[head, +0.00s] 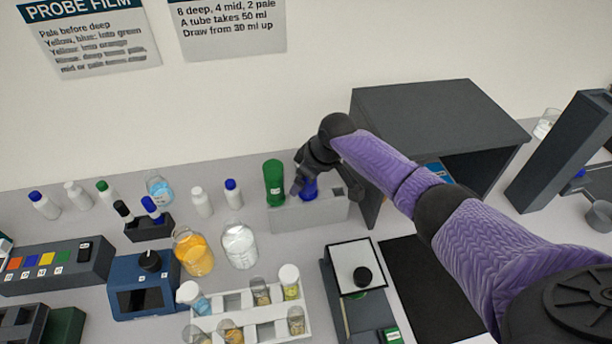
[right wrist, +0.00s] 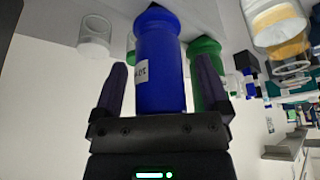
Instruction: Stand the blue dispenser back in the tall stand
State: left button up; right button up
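The blue dispenser (head: 310,189) is at the pale grey stand (head: 308,215), right of a green dispenser (head: 274,182). Its lower end is hidden by the stand's front, so it looks upright in the stand. My right gripper (head: 318,184) is over it from above, with fingers on either side. In the right wrist view the blue dispenser (right wrist: 161,70) lies between the fingers of my right gripper (right wrist: 158,82), with narrow gaps showing on both sides. The green dispenser (right wrist: 205,60) shows behind the right finger. My left gripper is not in view.
A dark grey open-fronted box (head: 430,115) stands close right of the stand. An orange bottle (head: 193,252) and a clear bottle (head: 239,246) stand front left. A white tube rack (head: 250,322) and a scale-like device (head: 357,270) are in front. Small bottles line the back left.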

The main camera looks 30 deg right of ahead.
jog(key=shift+r, duration=0.1)
jog(key=p+v, duration=0.2)
jog(key=v, duration=0.7)
jog(key=shift+r, duration=0.35)
jog(key=shift+s+d, duration=0.1)
jog(key=shift+s, duration=0.1)
